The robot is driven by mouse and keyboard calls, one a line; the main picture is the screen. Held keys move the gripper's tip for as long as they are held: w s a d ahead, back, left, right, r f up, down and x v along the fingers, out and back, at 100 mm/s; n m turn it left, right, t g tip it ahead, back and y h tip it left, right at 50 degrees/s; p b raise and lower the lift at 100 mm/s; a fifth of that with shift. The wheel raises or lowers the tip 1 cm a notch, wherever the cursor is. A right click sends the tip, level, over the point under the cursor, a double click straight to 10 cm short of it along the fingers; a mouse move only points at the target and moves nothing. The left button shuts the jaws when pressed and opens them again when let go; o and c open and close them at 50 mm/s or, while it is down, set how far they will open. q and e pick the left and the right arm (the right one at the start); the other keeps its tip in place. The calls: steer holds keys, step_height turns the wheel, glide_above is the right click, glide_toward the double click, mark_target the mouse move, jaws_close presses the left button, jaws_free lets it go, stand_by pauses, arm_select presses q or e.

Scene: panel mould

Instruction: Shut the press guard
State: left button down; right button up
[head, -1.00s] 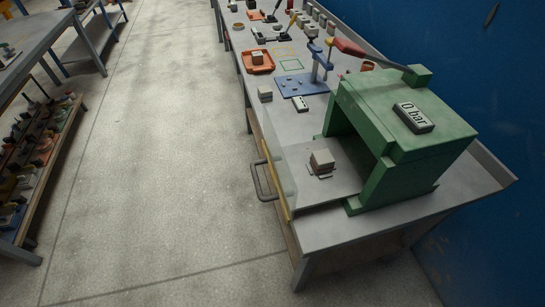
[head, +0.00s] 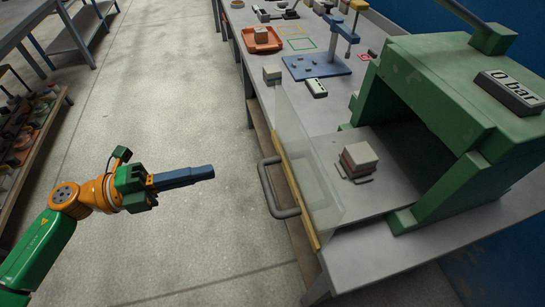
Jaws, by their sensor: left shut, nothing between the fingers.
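The green press (head: 440,100) stands on the bench at the right, its front opening facing left. The press guard (head: 306,162) is a clear panel with a yellow edge strip, standing upright at the bench's left edge, apart from the press opening. A grey loop handle (head: 268,190) sticks out from the guard over the floor side. A block with a pale top and reddish lower part (head: 359,158) sits on a small plate between guard and press. My left gripper (head: 212,172) is shut and empty, above the floor to the left of the handle, not touching it. My right gripper is out of view.
Farther along the bench (head: 303,97) are a blue plate (head: 316,68) with a lever clamp, an orange tray (head: 262,42) and small blocks. The floor left of the bench is clear; a shelf rack stands far left.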

arm_select(q)
steer(key=p, duration=0.2)
glide_toward(293, 157)
steer(key=p+x, duration=0.3)
steer(key=x, duration=0.3)
steer(key=shift+d+r+p, duration=0.1)
steer(key=shift+d+p, duration=0.25)
steer(key=shift+d, duration=0.05)
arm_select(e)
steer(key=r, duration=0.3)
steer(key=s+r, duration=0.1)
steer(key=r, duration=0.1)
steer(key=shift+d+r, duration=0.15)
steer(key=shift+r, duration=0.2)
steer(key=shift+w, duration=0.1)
